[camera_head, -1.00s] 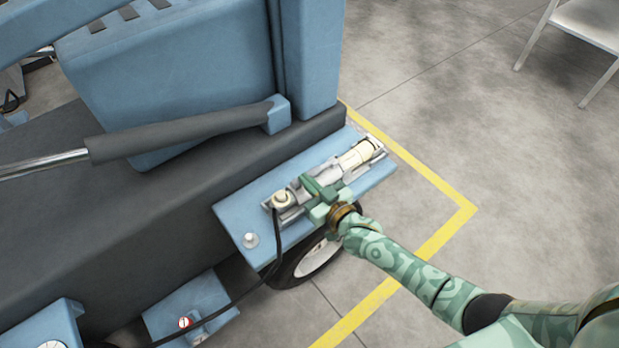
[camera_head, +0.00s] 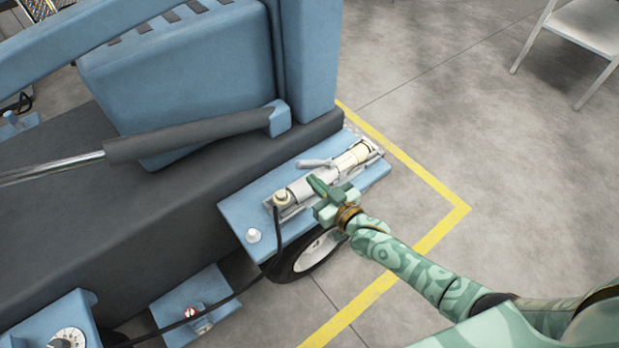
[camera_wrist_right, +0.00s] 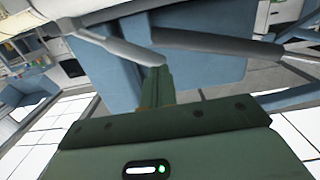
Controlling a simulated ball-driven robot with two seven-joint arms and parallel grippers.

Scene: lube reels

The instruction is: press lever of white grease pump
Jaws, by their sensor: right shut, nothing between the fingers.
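The white grease pump (camera_head: 350,161) lies along a blue shelf above a wheel, with a cream cylinder at its far end. Its light grey lever (camera_head: 316,163) sticks out beyond my fingers; it also shows in the right wrist view as a grey bar (camera_wrist_right: 122,45), its end close to the fingertips. My right gripper (camera_head: 318,186) is shut and empty, its green fingers over the middle of the pump and hiding part of it. The same fingers show in the right wrist view (camera_wrist_right: 158,78). Whether they touch the lever cannot be told. My left gripper is not in view.
A black hose (camera_head: 276,238) runs from the pump's near end down to the lower left. A knob (camera_head: 253,235) stands on the shelf's front corner. A large blue machine (camera_head: 200,75) rises behind. Open grey floor (camera_head: 480,120) with a yellow line lies to the right.

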